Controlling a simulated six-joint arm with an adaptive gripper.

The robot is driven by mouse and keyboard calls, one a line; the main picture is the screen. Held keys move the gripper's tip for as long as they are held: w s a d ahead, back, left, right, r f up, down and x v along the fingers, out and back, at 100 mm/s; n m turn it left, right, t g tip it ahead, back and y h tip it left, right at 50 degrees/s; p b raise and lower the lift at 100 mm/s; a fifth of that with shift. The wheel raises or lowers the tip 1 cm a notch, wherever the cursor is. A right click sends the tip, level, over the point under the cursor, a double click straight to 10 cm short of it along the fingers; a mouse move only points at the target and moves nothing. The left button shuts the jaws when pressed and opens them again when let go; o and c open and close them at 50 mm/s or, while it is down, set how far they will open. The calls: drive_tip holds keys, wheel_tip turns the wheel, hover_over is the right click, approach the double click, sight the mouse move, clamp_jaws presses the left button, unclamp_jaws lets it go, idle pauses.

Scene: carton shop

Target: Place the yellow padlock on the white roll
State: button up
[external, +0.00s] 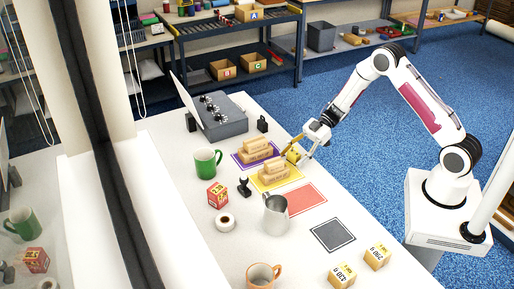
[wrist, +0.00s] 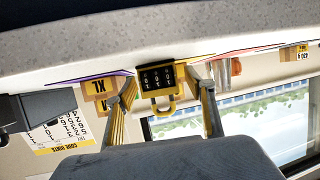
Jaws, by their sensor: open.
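The yellow padlock (wrist: 158,78) has a black face with number dials and shows in the wrist view between the two fingers of my gripper (wrist: 164,98). The wrist view is upside down, with the table along its top; the padlock's shackle points away from the table. A gap shows beside the padlock, and the fingers are open around it. In the external view the padlock (external: 293,155) is small and partly hidden by my gripper (external: 297,150), at the table's right edge. The white roll (external: 225,221) lies on the table with its dark hole upward, nearer the camera and to the left.
Wooden blocks are stacked on the purple mat (external: 240,163) and yellow mat (external: 294,171). A black stamp (external: 244,187), metal pitcher (external: 275,215), red box (external: 217,195) and green mug (external: 206,163) stand around the roll. The red mat (external: 305,199) and grey mat (external: 332,236) are bare.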

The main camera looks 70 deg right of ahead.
sight(293, 153)
drive_tip(key=shift+w+a+f, duration=0.1)
drive_tip(key=shift+w+a, duration=0.05)
drive_tip(key=shift+a, duration=0.05)
idle(0.4)
clamp_jaws()
drive_tip(key=shift+r, duration=5.05)
